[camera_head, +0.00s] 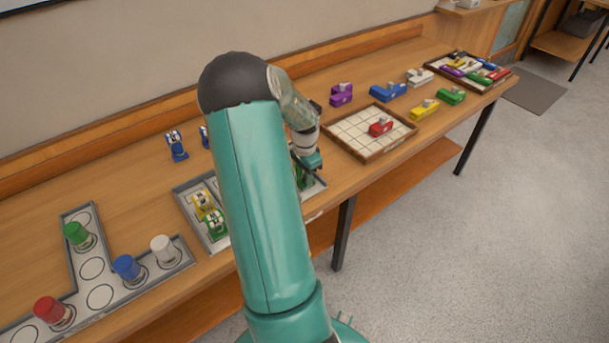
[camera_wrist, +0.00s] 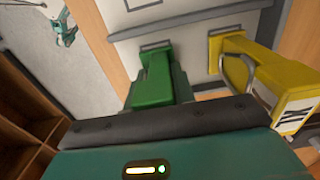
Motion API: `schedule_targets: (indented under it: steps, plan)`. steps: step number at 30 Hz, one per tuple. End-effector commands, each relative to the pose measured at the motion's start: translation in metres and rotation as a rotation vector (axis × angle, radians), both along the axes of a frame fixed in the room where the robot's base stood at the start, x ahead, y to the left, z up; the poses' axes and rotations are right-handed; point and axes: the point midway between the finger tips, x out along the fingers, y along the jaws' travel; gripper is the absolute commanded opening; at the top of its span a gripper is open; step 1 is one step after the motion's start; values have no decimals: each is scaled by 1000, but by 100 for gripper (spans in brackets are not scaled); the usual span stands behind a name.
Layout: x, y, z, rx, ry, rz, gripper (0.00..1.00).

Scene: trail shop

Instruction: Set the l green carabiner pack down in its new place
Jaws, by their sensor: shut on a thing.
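My gripper (camera_head: 306,168) is at the right end of the grey tray (camera_head: 181,192), largely behind my arm in the head view. It is shut on a green pack (camera_wrist: 155,82), which fills the middle of the wrist view. A bit of this green pack shows below the gripper in the head view (camera_head: 303,181). Its far end is at a grey slot on the pale tray floor; I cannot tell whether it touches. A yellow pack (camera_wrist: 262,78) with a white label stands beside it, to the right in the wrist view.
Another yellow pack (camera_head: 202,201) and green pack (camera_head: 216,224) stand in the tray's left part. A blue-and-white pack (camera_head: 177,147) stands behind. An L-shaped board (camera_head: 99,299) with coloured pegs lies left. A gridded tray (camera_head: 355,133) with a red block (camera_head: 380,127) lies right.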

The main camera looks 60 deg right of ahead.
Motion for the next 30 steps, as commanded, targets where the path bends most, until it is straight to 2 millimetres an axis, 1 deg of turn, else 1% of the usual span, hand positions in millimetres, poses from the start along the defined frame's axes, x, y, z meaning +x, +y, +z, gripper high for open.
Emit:
schedule_targets:
  steps: [1,7,11,12,14,15,22,25,28,30]
  plan:
    - [0,0,-3,-1,0,-1,0]
    - [0,0,-2,-1,0,0,0]
    - [0,0,-5,-1,0,0,0]
    - [0,0,-5,-1,0,0,31]
    - [0,0,-5,-1,0,0,43]
    - [0,0,-5,-1,0,0,47]
    - [0,0,-5,-1,0,0,47]
    - [0,0,-2,-2,-1,0,47]
    - [1,-1,8,-4,-3,1,47]
    - [1,-1,19,-4,-2,1,47]
